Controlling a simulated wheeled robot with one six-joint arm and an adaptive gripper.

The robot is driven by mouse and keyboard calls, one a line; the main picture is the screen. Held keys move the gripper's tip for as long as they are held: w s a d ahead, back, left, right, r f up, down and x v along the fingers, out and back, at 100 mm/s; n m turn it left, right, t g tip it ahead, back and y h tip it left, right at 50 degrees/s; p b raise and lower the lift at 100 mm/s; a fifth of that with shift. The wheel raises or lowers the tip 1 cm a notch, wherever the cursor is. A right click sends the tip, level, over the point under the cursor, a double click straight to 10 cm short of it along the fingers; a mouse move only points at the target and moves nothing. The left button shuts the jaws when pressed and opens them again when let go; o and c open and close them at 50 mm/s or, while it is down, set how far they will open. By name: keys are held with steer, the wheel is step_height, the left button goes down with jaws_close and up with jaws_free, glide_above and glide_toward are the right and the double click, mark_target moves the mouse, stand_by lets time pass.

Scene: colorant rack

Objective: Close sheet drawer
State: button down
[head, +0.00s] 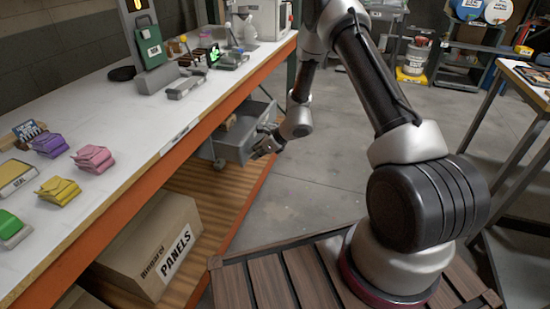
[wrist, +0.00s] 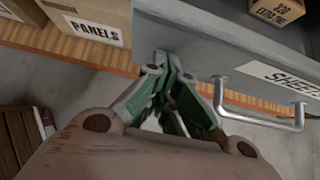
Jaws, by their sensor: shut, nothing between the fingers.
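The grey sheet drawer (head: 240,145) hangs under the workbench and is pulled out, with its open top showing. In the wrist view its front face (wrist: 195,40) carries a "SHEETS" label, partly cut off, and a metal bar handle (wrist: 262,118). My gripper (head: 262,152) is at the drawer's front. In the wrist view my gripper's green fingers (wrist: 168,62) are closed together with nothing between them. Their tips are at the drawer's front face, left of the handle; I cannot tell whether they touch it.
A small box (wrist: 278,10) lies inside the drawer. A cardboard "PANELS" box (head: 155,245) sits on the wooden lower shelf (head: 245,200). The white workbench top (head: 110,125) holds coloured pouches and devices. The floor (head: 310,185) right of the drawer is clear. A table stands at the right edge.

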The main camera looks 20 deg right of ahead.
mark_target(228, 146)
steer(key=w+a, duration=0.2)
steer(key=a, duration=0.1)
steer(key=w+a, duration=0.2)
steer(key=a, duration=0.1)
steer(key=w+a, duration=0.2)
steer(key=a, duration=0.1)
steer(key=shift+w, duration=0.35)
steer(key=shift+a+r, duration=0.15)
